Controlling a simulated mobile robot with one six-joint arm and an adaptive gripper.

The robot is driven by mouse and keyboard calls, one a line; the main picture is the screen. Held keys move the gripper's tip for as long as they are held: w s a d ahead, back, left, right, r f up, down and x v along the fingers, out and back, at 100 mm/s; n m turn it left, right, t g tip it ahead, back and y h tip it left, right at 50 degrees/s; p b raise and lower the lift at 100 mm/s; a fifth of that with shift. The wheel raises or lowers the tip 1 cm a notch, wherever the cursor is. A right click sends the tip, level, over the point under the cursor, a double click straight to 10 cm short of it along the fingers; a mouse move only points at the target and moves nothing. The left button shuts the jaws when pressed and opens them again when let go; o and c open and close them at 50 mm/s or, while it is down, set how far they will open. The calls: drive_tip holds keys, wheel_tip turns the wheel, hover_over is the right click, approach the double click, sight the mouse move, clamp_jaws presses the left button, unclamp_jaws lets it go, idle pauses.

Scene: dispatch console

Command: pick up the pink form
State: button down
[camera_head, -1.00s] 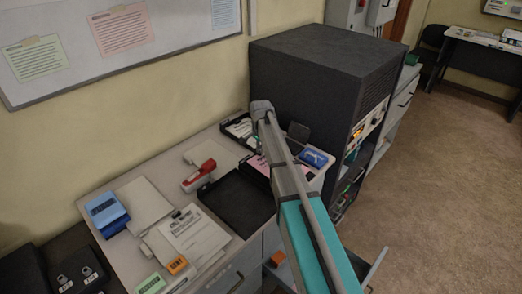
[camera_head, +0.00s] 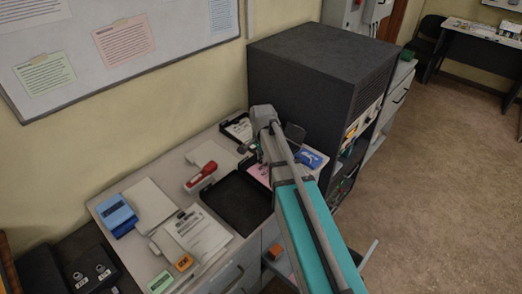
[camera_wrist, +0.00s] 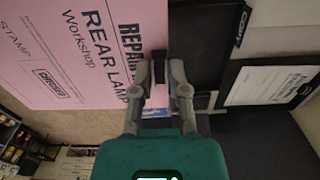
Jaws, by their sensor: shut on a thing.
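The pink form (camera_wrist: 75,50) fills the upper left of the wrist view, with "REAR LAMP", "Workshop" and "STAMP" printed on it. My gripper (camera_wrist: 160,70) is shut on the form's edge, with a fingertip on each side of it. In the head view a small part of the pink form (camera_head: 258,174) shows beside my arm, close to the black trays. The arm hides the rest of the form there.
An empty black tray (camera_head: 236,203) lies left of my arm. Another black tray (camera_head: 229,137) holds a white paper. A tall dark cabinet (camera_head: 300,75) stands behind. A red stapler-like object (camera_head: 203,174), a blue box (camera_head: 115,214) and white papers (camera_head: 195,235) occupy the desk.

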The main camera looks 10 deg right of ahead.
drive_tip(key=shift+s+r, duration=0.2)
drive_tip(key=shift+s, duration=0.3)
idle(0.3)
drive_tip(key=shift+f+b, duration=1.3)
drive_tip(key=shift+f, duration=0.1)
drive_tip(key=shift+d+r, duration=0.1)
